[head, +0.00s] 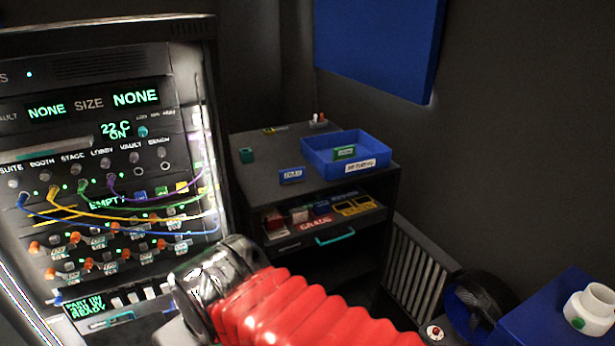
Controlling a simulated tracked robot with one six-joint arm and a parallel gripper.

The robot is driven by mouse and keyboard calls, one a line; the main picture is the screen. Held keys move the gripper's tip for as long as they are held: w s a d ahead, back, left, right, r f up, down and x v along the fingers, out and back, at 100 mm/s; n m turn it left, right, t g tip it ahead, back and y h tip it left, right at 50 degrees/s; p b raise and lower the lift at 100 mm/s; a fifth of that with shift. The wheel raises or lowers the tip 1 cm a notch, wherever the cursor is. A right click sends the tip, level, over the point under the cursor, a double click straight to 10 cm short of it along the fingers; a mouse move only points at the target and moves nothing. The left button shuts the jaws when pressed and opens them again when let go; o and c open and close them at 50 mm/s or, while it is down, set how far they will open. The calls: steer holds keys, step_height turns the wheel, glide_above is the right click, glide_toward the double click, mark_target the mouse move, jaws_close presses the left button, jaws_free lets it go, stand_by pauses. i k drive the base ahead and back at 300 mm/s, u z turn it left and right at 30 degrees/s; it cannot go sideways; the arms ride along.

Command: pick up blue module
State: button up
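A small blue block with a pale label (291,176) stands on top of the dark cabinet (262,192), just left of a blue tray (377,171). It appears to be a blue module. My arm, in a red ribbed sleeve with a shiny metal end, reaches in from the lower right toward the panel's lower right corner. My gripper's fingers do not show, and nothing held can be seen.
A green block (247,155) stands at the cabinet's left. A drawer of coloured pieces (322,217) is below the top. The panel (80,130) carries several hanging cables. A blue surface with a white cup-like object (592,308) is at lower right.

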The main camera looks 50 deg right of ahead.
mark_target(287, 176)
steer(key=z, duration=0.95)
steer(key=k, duration=1)
steer(key=z, duration=0.3)
steer(key=i, duration=1)
